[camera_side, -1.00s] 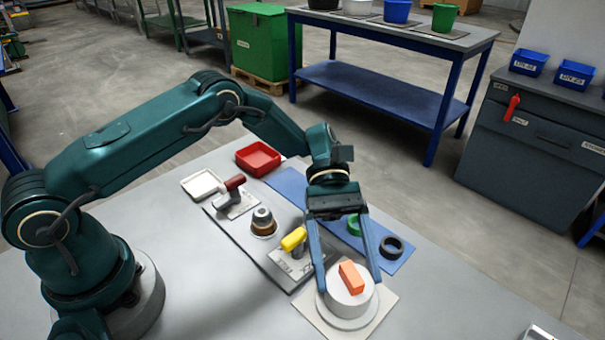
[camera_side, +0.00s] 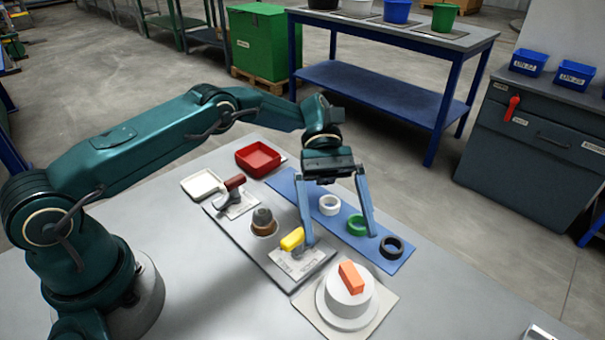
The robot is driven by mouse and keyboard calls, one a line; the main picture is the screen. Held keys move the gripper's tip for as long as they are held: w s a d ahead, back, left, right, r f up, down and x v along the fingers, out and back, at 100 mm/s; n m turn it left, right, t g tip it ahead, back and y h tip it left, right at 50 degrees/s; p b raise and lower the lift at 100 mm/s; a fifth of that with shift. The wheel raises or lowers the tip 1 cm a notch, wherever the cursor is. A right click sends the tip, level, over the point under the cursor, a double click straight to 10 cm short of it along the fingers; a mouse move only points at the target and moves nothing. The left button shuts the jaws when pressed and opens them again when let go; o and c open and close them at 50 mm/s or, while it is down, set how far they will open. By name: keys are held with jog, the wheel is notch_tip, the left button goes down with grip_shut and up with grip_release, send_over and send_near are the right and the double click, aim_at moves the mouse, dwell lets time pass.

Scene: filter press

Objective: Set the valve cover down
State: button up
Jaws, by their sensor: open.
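The piece I take to be the valve cover is a white round body (camera_side: 336,306) with an orange block (camera_side: 352,278) on top. It sits upright on a pale square plate (camera_side: 378,318) at the front right of the table. My gripper (camera_side: 340,239) is open and empty. It is behind and above the white body, apart from it. Its left finger hangs by the yellow handle (camera_side: 292,239), and its right finger hangs in front of the blue mat between the green and black rings. I cannot tell whether either finger touches anything.
The blue mat (camera_side: 290,183) carries a white ring (camera_side: 329,204), a green ring (camera_side: 356,225) and a black ring (camera_side: 391,247). A grey knob on a brown base (camera_side: 263,222), a dark red handle (camera_side: 235,183), a red tray (camera_side: 259,159) and a white tray (camera_side: 203,186) stand farther back.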

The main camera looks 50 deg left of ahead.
jog(key=shift+w+a+r, duration=0.2)
jog(key=shift+w+a, duration=0.05)
jog(key=shift+a, duration=0.2)
jog(key=shift+w+r, duration=0.1)
jog(key=shift+r, duration=0.3)
jog(key=s+a+r+m+t+y, duration=0.4)
jog(key=s+r+m+t+y, duration=0.15)
jog(key=r, duration=0.35)
jog(key=s+a+m+t+y, duration=0.5)
jog(key=s+a+t, duration=0.2)
jog(key=s+t, duration=0.1)
jog(key=shift+s+a+f, duration=0.15)
jog(key=shift+s+a, duration=0.2)
jog(key=shift+s, duration=0.45)
